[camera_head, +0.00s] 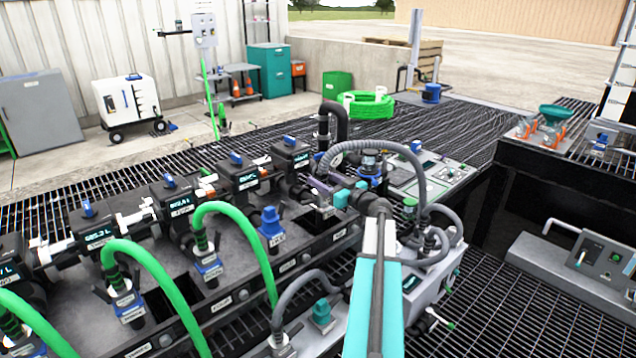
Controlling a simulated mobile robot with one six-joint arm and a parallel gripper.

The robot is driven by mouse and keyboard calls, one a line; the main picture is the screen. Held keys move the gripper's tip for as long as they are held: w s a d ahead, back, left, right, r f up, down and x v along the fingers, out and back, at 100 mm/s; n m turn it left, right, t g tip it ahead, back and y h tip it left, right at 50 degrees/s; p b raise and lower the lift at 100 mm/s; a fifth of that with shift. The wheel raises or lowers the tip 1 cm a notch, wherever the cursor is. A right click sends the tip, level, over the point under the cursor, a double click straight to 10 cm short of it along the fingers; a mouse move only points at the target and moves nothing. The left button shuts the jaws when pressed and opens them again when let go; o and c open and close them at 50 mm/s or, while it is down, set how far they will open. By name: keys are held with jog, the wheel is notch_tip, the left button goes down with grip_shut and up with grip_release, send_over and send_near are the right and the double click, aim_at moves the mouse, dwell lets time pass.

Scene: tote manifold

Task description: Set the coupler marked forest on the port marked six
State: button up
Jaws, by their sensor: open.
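My gripper (322,190) reaches over the far right end of the dark manifold (235,280), its jaws open; its fingertips are small and partly lost among the fittings behind. Blue couplers with white labels stand along the manifold: one with a green hose (208,264) at the middle, another with a green hose (126,302) to its left, and a blue capped fitting (271,226) without a hose nearer my gripper. The labels, and the port plates on the manifold's front edge (222,304), are too small to read, so I cannot tell which is forest or six.
Black meter units (178,200) with blue tops line the manifold's back. Green hoses (160,270) arch over its front. Grey hoses (425,195) loop right of my arm. A control panel (445,175) lies beyond. Open grating (510,310) lies at the right.

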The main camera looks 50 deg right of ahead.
jog(key=shift+s, duration=0.1)
jog(key=s+a+b, duration=0.1)
jog(key=s, duration=1.2)
jog(key=shift+s, duration=0.35)
dwell(0.4)
